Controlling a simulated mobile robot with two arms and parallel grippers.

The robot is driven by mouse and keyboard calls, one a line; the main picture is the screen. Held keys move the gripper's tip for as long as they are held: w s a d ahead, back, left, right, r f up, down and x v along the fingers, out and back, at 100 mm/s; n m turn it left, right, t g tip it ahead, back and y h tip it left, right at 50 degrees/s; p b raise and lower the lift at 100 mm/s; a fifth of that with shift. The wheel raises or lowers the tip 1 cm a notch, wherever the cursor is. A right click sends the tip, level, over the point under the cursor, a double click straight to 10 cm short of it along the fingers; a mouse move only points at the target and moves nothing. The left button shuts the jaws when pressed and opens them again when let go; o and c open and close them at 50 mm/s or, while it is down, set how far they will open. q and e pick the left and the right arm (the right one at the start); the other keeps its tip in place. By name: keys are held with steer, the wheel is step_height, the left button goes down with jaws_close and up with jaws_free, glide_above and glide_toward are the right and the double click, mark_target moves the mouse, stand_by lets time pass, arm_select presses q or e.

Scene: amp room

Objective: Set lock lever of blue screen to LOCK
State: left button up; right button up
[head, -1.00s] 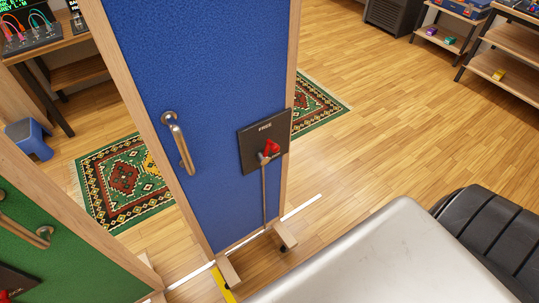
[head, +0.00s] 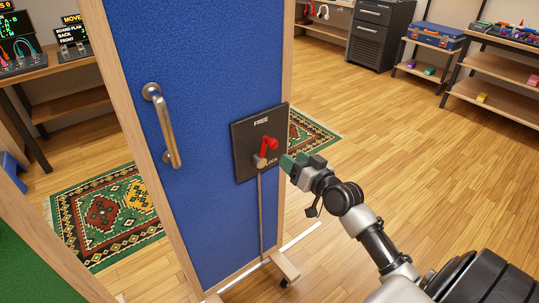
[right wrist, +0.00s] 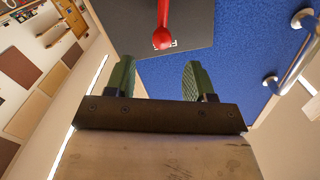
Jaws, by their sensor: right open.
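The blue screen (head: 215,60) stands upright in a wooden frame in the head view. A dark lock plate (head: 245,135) on it reads FREE at the top and LOCK at the bottom. The red lock lever (head: 268,145) points up and right from its grey pivot, toward the FREE side. My right gripper (head: 290,163) is just right of the plate's lower edge, near the lever and seemingly apart from it. In the right wrist view the green fingers (right wrist: 158,80) are spread and empty, with the red lever (right wrist: 162,35) beyond them. My left gripper is out of view.
A metal handle (head: 163,125) juts from the blue screen left of the plate. A rod (head: 261,215) runs down from the plate to the screen's foot. A green screen (head: 35,270) stands at lower left. Open wooden floor (head: 400,130) lies to the right.

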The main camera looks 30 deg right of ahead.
mark_target(276, 145)
steer(key=w, duration=0.7)
steer(key=w+a, duration=0.1)
steer(key=w, duration=0.2)
steer(key=shift+w+r, duration=0.3)
steer(key=shift+w, duration=0.1)
steer(key=shift+c, duration=0.2)
steer(key=shift+d, duration=0.1)
jaws_close()
